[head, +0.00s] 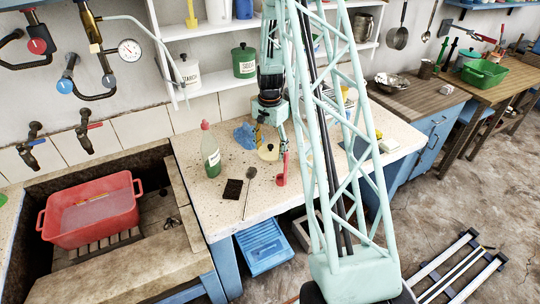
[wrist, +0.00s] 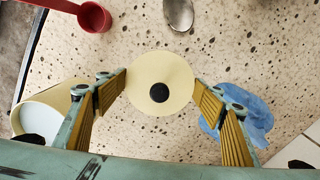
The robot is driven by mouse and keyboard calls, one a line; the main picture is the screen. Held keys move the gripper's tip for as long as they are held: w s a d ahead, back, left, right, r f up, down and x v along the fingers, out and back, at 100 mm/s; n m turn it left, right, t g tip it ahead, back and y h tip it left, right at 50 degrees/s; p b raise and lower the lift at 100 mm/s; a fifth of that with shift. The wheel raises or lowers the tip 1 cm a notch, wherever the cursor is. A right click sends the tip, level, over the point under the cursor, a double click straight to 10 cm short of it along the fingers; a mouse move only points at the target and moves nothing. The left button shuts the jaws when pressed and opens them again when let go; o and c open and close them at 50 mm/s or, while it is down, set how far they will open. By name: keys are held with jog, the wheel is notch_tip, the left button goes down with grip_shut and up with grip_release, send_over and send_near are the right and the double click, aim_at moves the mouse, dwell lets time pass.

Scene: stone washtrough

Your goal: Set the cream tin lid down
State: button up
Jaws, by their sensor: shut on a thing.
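The cream tin lid (wrist: 160,68) is a round pale yellow disc with a black knob at its centre. My gripper (wrist: 160,88) is shut on it, with one finger at its left edge and one at its right edge. In the head view the lid (head: 268,153) shows below my gripper (head: 272,135), over the speckled countertop (head: 215,190). It looks level and low; I cannot tell whether it touches the top. An open cream container (wrist: 48,108) with a pale inside stands left of my gripper in the wrist view, partly hidden by the finger.
A blue cloth (head: 245,135) lies left of the lid. A red scoop (head: 282,170) and a spoon (head: 249,180) lie nearer the front edge. A green bottle (head: 210,155) and a dark brown block (head: 232,190) are further left. Bare countertop shows between them.

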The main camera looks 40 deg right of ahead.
aim_at(270, 151)
jog(key=shift+f, duration=1.55)
jog(key=shift+f, duration=0.15)
jog(key=o, duration=0.8)
jog(key=shift+o, duration=0.2)
jog(key=shift+r+p, duration=0.35)
jog(key=shift+r, duration=5.8)
jog(key=shift+a+r, duration=0.1)
